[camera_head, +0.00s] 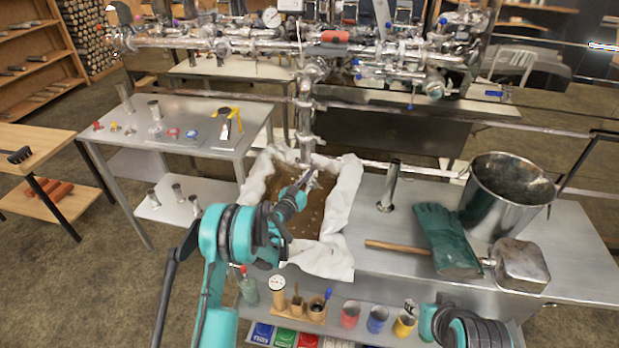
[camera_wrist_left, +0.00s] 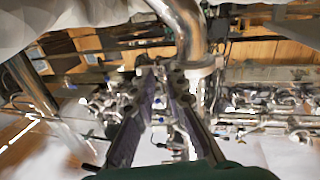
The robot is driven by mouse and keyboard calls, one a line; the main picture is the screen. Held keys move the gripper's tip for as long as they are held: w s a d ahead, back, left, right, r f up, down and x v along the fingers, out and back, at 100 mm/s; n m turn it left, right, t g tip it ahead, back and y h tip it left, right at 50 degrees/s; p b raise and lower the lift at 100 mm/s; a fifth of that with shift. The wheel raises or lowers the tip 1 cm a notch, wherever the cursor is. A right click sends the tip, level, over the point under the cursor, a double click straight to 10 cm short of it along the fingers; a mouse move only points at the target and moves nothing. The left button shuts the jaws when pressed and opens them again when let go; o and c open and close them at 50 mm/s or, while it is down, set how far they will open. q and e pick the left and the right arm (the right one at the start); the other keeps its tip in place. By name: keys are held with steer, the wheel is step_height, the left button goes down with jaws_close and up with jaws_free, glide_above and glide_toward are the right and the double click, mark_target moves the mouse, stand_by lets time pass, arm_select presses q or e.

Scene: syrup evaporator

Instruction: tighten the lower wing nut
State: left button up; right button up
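A vertical steel pipe (camera_head: 305,118) comes down from the overhead pipework and ends above a cloth-lined pan of brown liquid (camera_head: 305,222). My left gripper (camera_head: 308,181) is at the pipe's lower end, over the pan. In the left wrist view, the two fingers (camera_wrist_left: 161,76) point towards a shiny clamp (camera_wrist_left: 200,68) under a bent pipe (camera_wrist_left: 182,22). A narrow gap shows between the fingers, so they look partly open. I cannot make out the lower wing nut or whether a fingertip touches it. My right gripper is out of view; part of that arm shows at bottom right.
A metal cylinder (camera_head: 390,186) stands beside the pan. A steel side table (camera_head: 185,112) holds small fittings. Coloured cans (camera_head: 377,317) stand below the front edge.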

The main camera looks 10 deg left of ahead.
arm_select(q)
steer(key=v, duration=0.7)
steer(key=shift+s, duration=0.25)
steer(key=shift+r, duration=0.1)
steer(key=s+d+r+m+g, duration=0.1)
steer(key=s+d+r+g, duration=0.5)
steer(key=s+r, duration=0.7)
steer(key=s+a+f+n+g+y, duration=0.1)
steer(key=s+a, duration=0.1)
steer(key=s, duration=0.7)
steer(key=s+a+f+n+g+y, duration=0.1)
steer(key=s+a+g+y, duration=0.1)
steer(key=s, duration=0.7)
steer(key=s+a+f+n+g+y, duration=0.1)
steer(key=s+a+y, duration=0.1)
steer(key=s, duration=0.8)
steer(key=shift+a, duration=0.45)
